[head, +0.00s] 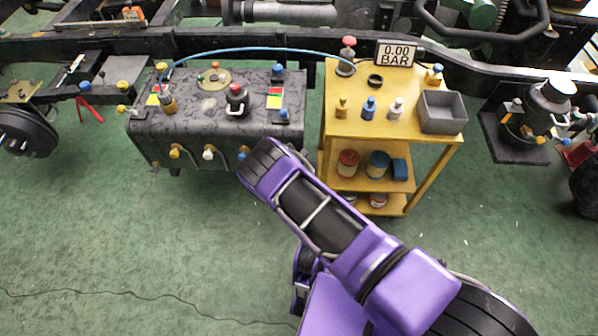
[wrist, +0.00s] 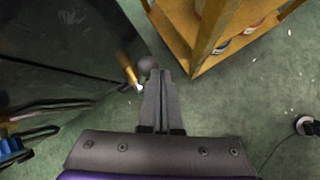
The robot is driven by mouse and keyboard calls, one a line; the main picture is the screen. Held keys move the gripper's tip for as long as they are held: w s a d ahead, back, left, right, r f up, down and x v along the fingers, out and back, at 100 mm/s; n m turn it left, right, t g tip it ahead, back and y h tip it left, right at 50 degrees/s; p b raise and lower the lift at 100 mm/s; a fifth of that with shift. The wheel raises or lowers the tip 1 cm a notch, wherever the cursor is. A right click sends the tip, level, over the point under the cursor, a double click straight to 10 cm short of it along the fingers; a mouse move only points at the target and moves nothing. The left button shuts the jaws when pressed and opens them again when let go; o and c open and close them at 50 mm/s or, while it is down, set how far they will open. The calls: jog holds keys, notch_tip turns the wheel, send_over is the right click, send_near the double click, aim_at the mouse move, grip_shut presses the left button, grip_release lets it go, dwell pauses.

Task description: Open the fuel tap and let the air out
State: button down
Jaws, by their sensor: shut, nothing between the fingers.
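The dark fuel tank (head: 190,140) hangs along the chassis frame, at the left in the head view. Its front carries a yellow-ended fitting (head: 175,152), a white-ended one (head: 209,154) and a blue-ended one (head: 242,152). I cannot tell which is the fuel tap. In the wrist view, my gripper (wrist: 166,74) is shut and empty. In the head view my arm hides the gripper.
A yellow cart (head: 330,120) stands right of the tank, with bottles, a grey bin (head: 441,112) and a gauge reading 0.00 BAR (head: 396,54). A blue hose (head: 250,51) arches from tank to cart. Green floor (head: 110,235) is clear in front.

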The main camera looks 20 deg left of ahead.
jog(key=shift+r, duration=0.15)
jog(key=shift+r+p, duration=0.7)
jog(key=shift+p, duration=0.15)
jog(key=shift+s, duration=0.1)
